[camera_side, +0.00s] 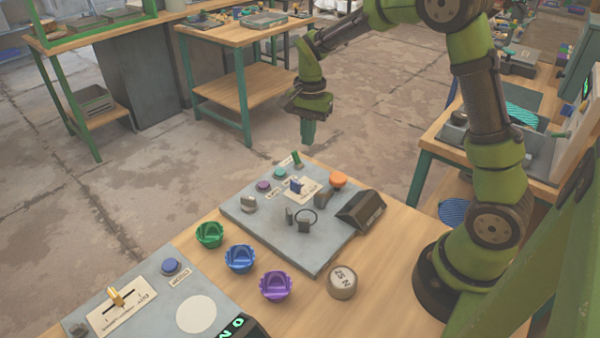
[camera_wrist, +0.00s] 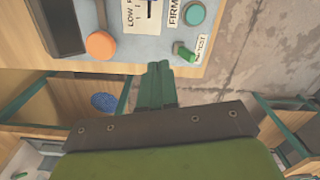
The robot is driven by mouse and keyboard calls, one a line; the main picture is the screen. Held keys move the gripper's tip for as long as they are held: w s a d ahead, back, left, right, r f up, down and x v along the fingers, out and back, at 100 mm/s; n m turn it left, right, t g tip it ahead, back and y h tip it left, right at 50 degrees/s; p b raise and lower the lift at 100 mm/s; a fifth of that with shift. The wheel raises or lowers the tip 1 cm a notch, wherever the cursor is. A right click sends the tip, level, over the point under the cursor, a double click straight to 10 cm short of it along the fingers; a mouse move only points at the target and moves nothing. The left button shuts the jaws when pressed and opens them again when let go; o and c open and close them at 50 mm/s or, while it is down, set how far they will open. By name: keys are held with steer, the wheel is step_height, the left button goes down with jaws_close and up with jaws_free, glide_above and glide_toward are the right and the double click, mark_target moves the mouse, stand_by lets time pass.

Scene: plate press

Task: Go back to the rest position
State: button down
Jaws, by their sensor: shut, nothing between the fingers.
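My gripper (camera_side: 308,132) hangs in the air past the far edge of the grey press panel (camera_side: 250,225), pointing down. Its two green fingers are together and hold nothing. In the wrist view the shut fingers (camera_wrist: 160,68) show just beside the panel's edge. Near them are an orange button (camera_wrist: 101,45), a teal button (camera_wrist: 193,12) and a small green switch (camera_wrist: 184,52). In the side view the orange button (camera_side: 338,180) and the green switch (camera_side: 297,160) stand on the panel's far part. My fingers appear apart from all of them.
Green (camera_side: 209,235), blue (camera_side: 240,259) and purple (camera_side: 275,286) holders and a round 25 N weight (camera_side: 342,281) stand on the wooden table in front of the panel. A second panel with a slider (camera_side: 116,297) lies at the lower left. The air around my gripper looks clear.

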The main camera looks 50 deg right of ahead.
steer(key=s+a+r+n+t, duration=0.2)
steer(key=s+a+r+n, duration=0.1)
steer(key=s, duration=0.3)
steer(key=s+a+r+n+t+y, duration=0.1)
steer(key=s+a+r+n+t, duration=0.1)
steer(key=s+a+r+n, duration=0.1)
steer(key=s+a+r+n+t, duration=0.3)
steer(key=s+r+n, duration=0.2)
steer(key=s, duration=0.4)
steer(key=shift+s+a+r+y, duration=0.3)
steer(key=shift+a+r+y, duration=0.1)
steer(key=shift+r, duration=0.5)
